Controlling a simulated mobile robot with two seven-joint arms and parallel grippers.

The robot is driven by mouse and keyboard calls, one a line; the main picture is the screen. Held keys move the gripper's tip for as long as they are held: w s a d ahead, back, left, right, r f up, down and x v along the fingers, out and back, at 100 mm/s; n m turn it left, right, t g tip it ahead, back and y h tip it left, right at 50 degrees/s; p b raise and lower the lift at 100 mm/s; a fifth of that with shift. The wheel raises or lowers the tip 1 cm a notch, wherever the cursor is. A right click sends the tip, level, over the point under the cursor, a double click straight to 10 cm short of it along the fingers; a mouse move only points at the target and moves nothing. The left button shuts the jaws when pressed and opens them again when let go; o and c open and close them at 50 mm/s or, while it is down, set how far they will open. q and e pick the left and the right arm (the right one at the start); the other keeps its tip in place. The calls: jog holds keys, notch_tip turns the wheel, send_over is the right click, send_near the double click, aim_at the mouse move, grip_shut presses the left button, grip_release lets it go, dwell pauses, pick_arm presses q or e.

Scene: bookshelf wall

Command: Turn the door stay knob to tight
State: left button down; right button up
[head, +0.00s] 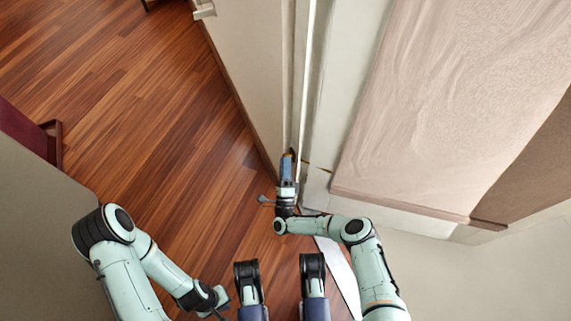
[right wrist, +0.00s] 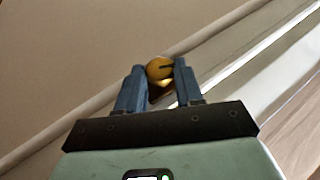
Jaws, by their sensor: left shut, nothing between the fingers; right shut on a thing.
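The door stay knob (right wrist: 158,68) is a round brass-yellow piece with a dark slot or pointer line across its right side. In the right wrist view it sits between the tips of my right gripper (right wrist: 158,76), whose two blue fingers are shut on it from both sides. In the head view my right gripper (head: 288,160) reaches up to the pale door edge, and the knob is mostly hidden by the fingers. I cannot read any marking for tight. My left gripper (head: 217,304) is shut and empty, low over the wooden floor, well away from the knob.
A pale panel (head: 255,70) and white upright edges run beside my right gripper. A broad pinkish-beige surface (head: 455,90) fills the right side. The wooden floor (head: 130,100) is open at the left. A grey surface (head: 35,220) stands at the lower left.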

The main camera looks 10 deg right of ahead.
jog(key=shift+a+f+m+t+h, duration=0.1)
jog(key=shift+m+t+h, duration=0.3)
jog(key=shift+h, duration=0.1)
jog(key=o, duration=1)
